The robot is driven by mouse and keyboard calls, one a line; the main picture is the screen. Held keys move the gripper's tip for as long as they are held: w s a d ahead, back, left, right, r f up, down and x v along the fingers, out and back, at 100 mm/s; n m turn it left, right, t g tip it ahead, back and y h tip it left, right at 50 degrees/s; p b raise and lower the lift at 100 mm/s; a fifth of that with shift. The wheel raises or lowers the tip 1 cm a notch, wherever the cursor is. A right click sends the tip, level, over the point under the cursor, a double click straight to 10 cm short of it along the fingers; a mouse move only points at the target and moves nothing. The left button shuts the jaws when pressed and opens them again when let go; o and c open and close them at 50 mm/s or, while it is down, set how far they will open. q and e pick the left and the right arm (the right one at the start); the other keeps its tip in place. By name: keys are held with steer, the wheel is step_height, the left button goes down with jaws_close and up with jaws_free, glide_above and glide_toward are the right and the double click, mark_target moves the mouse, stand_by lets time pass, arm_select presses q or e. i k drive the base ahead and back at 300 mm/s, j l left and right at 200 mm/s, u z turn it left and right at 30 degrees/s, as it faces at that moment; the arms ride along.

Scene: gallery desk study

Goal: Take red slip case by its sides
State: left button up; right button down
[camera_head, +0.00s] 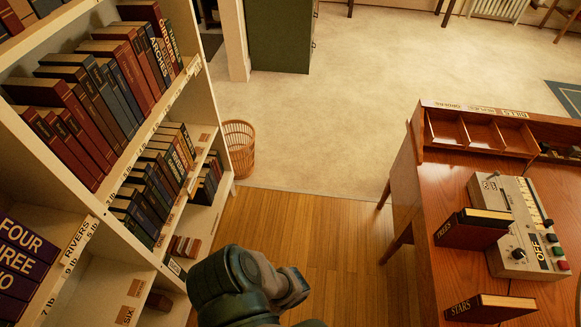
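I cannot pick out a red slip case for certain. Several dark red volumes stand among the rows on the white bookshelf (100,205) at left, such as a dark red book (75,120) on the upper shelf. Small reddish items (185,246) sit on a low shelf. A dark teal link of my own arm shows at the bottom centre, in front of the floor. No gripper fingers show, so neither gripper can be seen here.
A wooden desk (408,185) at right bears books marked TREES (470,233) and STARS (490,308) and a grey control box (520,225). A wicker basket (240,150) stands beside the bookshelf. Wooden floor (300,225) lies clear between shelf and desk.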

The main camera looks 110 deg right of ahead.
mark_target(451, 234)
steer(key=z, duration=5.5)
steer(key=i+j+z, duration=0.1)
steer(key=z, duration=0.6)
steer(key=i+j+z, duration=0.1)
steer(key=j+z, duration=0.35)
steer(key=j, duration=0.55)
steer(key=j+z, duration=0.4)
steer(key=j, duration=0.55)
steer(key=k, duration=0.05)
